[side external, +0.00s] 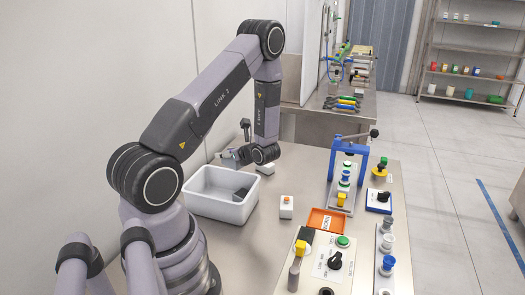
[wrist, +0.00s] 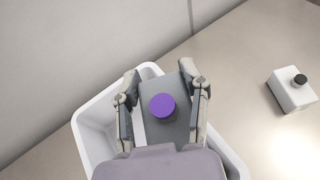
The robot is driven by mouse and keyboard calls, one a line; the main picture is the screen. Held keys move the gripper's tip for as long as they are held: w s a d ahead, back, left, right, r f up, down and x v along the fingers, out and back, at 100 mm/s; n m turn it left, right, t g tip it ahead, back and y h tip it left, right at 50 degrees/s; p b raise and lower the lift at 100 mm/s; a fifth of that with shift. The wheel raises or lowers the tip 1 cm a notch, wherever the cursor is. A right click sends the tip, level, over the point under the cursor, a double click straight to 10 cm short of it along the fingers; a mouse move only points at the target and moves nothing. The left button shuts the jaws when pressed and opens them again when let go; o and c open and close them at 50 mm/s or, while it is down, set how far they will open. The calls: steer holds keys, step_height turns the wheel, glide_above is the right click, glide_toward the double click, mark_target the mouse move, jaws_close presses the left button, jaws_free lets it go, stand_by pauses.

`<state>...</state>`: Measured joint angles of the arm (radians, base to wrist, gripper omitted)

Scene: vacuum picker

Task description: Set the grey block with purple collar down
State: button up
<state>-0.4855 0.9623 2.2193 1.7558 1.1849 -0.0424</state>
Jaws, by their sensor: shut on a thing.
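The grey block with purple collar (wrist: 180,120) is between the two fingers of my gripper (wrist: 162,97) in the wrist view. Its round purple part faces the camera. The fingers are shut on its sides. A white bin (wrist: 91,138) lies behind the block in that view. In the side external view, my gripper (side external: 229,154) is above the back rim of the white bin (side external: 217,208). The held block is hard to make out there. A dark grey shape (side external: 241,192) shows inside the bin at its right; I cannot tell what it is.
A white box with a black knob (wrist: 292,91) stands right of the bin. An orange tray (side external: 326,221), a blue frame (side external: 336,163) and switch panels crowd the right. A wall is behind the bin.

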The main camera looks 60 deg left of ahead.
steer(key=w+d+m+t, duration=0.5)
steer(key=w+d+t, duration=0.1)
steer(key=w+d, duration=0.6)
glide_above(298, 184)
steer(key=shift+y, duration=0.3)
steer(key=f, duration=0.8)
steer(key=shift+s+d+f, duration=0.25)
steer(key=shift+s, duration=0.1)
steer(key=shift+w+a+f, duration=0.25)
steer(key=shift+w+f, duration=0.15)
steer(key=shift+f, duration=1.7)
steer(key=shift+f, duration=0.1)
steer(key=o, duration=1.2)
